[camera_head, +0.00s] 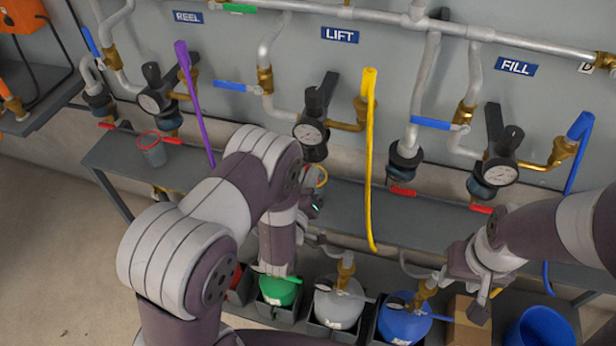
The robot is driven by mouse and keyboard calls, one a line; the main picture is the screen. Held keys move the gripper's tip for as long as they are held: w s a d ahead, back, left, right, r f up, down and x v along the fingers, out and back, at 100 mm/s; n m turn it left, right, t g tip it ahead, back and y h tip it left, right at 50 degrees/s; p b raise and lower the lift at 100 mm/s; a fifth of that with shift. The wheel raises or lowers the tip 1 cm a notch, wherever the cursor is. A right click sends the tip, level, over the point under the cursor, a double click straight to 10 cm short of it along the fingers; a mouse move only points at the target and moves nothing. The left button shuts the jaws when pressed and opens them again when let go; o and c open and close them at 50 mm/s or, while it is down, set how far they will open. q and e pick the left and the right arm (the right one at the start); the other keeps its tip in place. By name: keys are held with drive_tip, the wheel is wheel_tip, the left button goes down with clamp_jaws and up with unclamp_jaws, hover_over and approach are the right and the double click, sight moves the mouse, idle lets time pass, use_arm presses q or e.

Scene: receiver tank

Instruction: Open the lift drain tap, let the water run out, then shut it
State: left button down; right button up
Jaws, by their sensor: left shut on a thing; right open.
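The blue LIFT sign (339,35) is on the wall. Below it hang a dark lift filter with a round gauge (309,134) and a blue lever (236,87) on the pipe to its left. My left gripper (312,206) is under this filter, mostly behind my own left arm. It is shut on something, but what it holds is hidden. A small cup-like thing with a yellowish rim (319,176) shows just above it. The lift drain tap cannot be made out, nor any running water. My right gripper (478,288) is open and empty, low at the right, before the bench.
A grey shelf (345,210) runs along the wall. A yellow hose (369,150) hangs right of the lift filter, a purple hose (195,105) left. A red-rimmed cup (152,149) stands left. Green (279,289), grey (338,305) and blue (404,322) tanks stand below.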

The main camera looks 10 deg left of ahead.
use_arm(q)
drive_tip(key=n, duration=1.1)
drive_tip(key=shift+d+r+b, duration=0.1)
drive_tip(key=shift+r+b, duration=0.05)
drive_tip(key=shift+b, duration=0.2)
drive_tip(key=shift+n, duration=0.3)
drive_tip(key=c, duration=1.5)
unclamp_jaws()
